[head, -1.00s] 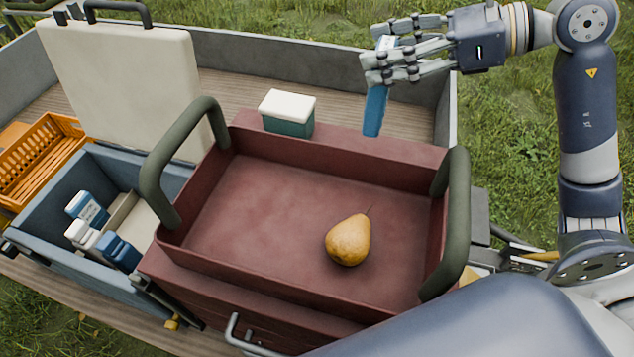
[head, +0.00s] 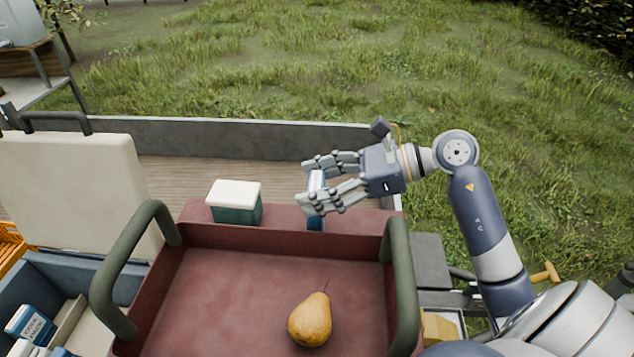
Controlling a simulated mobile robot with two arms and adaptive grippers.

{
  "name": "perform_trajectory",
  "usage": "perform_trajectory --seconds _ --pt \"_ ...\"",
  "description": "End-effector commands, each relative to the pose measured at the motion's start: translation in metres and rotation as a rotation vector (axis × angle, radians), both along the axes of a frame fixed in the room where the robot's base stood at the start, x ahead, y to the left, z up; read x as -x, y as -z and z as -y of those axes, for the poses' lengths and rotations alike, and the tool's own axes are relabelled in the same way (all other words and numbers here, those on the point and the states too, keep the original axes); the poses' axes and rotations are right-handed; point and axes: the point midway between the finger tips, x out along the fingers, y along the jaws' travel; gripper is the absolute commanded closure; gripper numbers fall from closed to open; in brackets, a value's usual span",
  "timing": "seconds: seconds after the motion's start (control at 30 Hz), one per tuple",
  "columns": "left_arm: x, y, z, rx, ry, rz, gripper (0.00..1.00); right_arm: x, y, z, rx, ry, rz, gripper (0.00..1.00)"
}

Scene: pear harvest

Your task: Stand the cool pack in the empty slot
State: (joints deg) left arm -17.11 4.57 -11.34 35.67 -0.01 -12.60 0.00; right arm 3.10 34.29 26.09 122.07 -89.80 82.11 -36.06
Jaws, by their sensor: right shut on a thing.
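My right gripper (head: 318,186) is shut on a cool pack (head: 316,222), blue with a white label. It holds the pack roughly upright near the back rim of the red tray, right of the small teal box; the fingers hide much of it. The cool box (head: 60,265) is at the lower left, its cream lid (head: 75,185) standing open. Inside, a blue and white cool pack (head: 32,325) stands at the left beside a beige divider (head: 68,320). The box's lower part is cut off by the frame, so the empty slot cannot be made out. My left gripper is not in view.
The red tray (head: 215,300) with tall green handles fills the middle and holds a pear (head: 311,318). An orange crate (head: 10,245) is at the left edge. Open grass lies beyond the cart wall.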

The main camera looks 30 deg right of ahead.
Motion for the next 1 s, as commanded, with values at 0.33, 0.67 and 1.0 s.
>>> perform_trajectory --seconds 0.33,0.67,1.0 --pt "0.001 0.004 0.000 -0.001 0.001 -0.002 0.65 0.000 0.002 0.000 0.000 -0.001 0.000 0.18" --pt "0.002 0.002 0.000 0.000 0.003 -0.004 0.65 0.000 0.000 0.000 -0.001 -0.001 0.000 0.18" --pt "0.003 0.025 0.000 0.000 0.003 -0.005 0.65 0.026 -0.014 0.037 0.003 0.004 -0.001 0.18"
